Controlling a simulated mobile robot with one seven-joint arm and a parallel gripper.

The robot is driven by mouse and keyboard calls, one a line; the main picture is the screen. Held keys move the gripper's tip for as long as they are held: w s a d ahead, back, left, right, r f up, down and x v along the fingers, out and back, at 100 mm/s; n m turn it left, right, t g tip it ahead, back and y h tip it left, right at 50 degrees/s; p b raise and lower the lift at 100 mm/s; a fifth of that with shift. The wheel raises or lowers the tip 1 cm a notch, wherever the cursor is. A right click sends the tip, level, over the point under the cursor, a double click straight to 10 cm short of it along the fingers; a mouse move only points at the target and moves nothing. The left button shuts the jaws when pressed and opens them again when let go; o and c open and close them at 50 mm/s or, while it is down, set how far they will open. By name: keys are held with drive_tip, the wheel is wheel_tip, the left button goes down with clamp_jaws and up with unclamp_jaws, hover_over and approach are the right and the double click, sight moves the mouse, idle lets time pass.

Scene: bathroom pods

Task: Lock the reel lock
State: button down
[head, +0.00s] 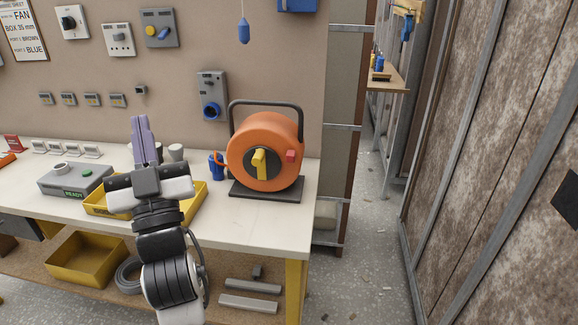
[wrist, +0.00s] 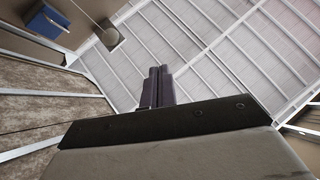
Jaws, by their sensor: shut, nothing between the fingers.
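An orange cable reel (head: 262,150) with a dark carrying handle stands upright on a dark base (head: 268,189) at the right end of the bench. A yellow lever (head: 260,163), roughly upright, sits at the centre of its face. A red piece (head: 291,156) sits on the face to the right of the lever. I cannot tell which of these is the lock. My gripper (head: 139,121) is shut and empty, pointing up, left of the reel and apart from it. In the wrist view its closed purple fingers (wrist: 158,86) point toward the ceiling.
A yellow tray (head: 101,205) lies on the bench behind my arm, beside a grey box with a green READY label (head: 78,191). A blue plug (head: 216,166) is left of the reel. A wall socket panel (head: 211,97) hangs above. The bench front (head: 262,234) is bare.

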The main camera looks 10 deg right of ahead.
drive_tip(key=w+d+f+m+g+h+b, duration=0.1)
drive_tip(key=w+d+f+m+h, duration=0.1)
drive_tip(key=w+d+f+h, duration=0.3)
drive_tip(key=w+d+f+m+g+h, duration=0.1)
drive_tip(key=d+f+m+h, duration=0.15)
drive_tip(key=d, duration=0.35)
drive_tip(key=m+g+h+b, duration=0.1)
drive_tip(key=m+g+h, duration=0.1)
drive_tip(key=g+h, duration=0.3)
approach(291, 156)
wheel_tip(291, 156, up, 4)
drive_tip(key=s+t, duration=0.1)
drive_tip(key=shift+a+f+h, duration=0.15)
drive_tip(key=shift+a+h, duration=0.1)
drive_tip(key=shift+w, duration=0.1)
drive_tip(key=r+p+x, duration=0.1)
drive_tip(key=p+x, duration=0.3)
drive_tip(key=x, duration=0.5)
drive_tip(key=shift+w+f, duration=0.15)
drive_tip(key=shift+f, duration=1)
drive_tip(key=shift+w+f, duration=0.2)
drive_tip(key=shift+f, duration=0.9)
drive_tip(key=shift+f, duration=0.1)
